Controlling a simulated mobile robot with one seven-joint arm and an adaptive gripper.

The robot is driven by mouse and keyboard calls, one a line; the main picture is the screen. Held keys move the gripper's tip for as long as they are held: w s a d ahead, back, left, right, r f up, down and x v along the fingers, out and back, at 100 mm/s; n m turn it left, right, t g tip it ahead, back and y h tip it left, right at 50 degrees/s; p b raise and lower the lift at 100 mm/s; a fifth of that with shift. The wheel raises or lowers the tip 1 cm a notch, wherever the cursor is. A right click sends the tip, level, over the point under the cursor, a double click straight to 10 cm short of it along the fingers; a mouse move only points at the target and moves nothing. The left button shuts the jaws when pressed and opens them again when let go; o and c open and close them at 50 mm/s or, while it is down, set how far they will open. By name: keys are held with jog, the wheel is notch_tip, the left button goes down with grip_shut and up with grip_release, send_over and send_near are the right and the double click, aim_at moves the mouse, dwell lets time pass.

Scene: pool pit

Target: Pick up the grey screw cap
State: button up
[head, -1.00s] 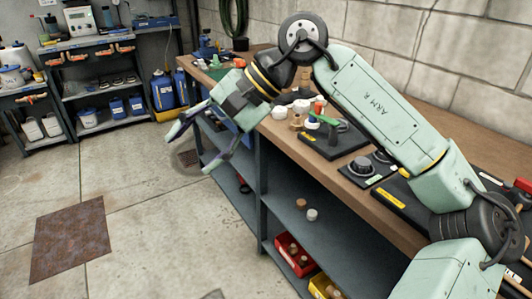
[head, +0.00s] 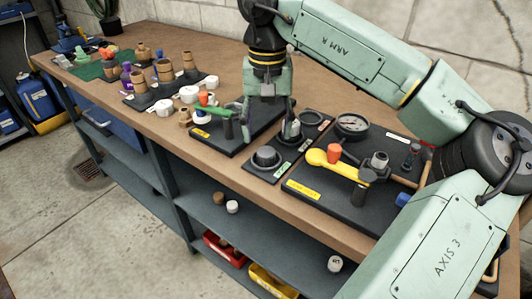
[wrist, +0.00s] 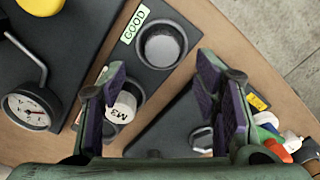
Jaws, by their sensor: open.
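My gripper (head: 268,127) is open and points down over the bench, with nothing between its fingers; it also shows in the wrist view (wrist: 165,100). A pale grey-white cap marked M3 (wrist: 122,107) sits in a dark round holder beside the left finger in the wrist view, partly hidden by it. In the head view this cap (head: 292,130) is by the right fingertip. Another grey cap-like piece (head: 379,159) stands on the dark board at right. A small silvery round piece (wrist: 201,139) shows near the right finger. I cannot tell which is the screw cap.
A yellow-handled valve (head: 335,166) and a gauge (head: 352,124) stand right of my gripper. An empty-looking dark cup (head: 265,158) is in front. A green-handled fitting (head: 215,108) is at left.

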aim_at(266, 152)
jog(key=f, duration=0.2)
jog(key=f+p, duration=0.1)
jog(key=f, duration=0.1)
jog(key=shift+s+a+f, duration=0.1)
jog(key=shift+s, duration=0.3)
jog(key=shift+f, duration=0.6)
jog(key=shift+c, duration=0.5)
jog(key=c, duration=0.8)
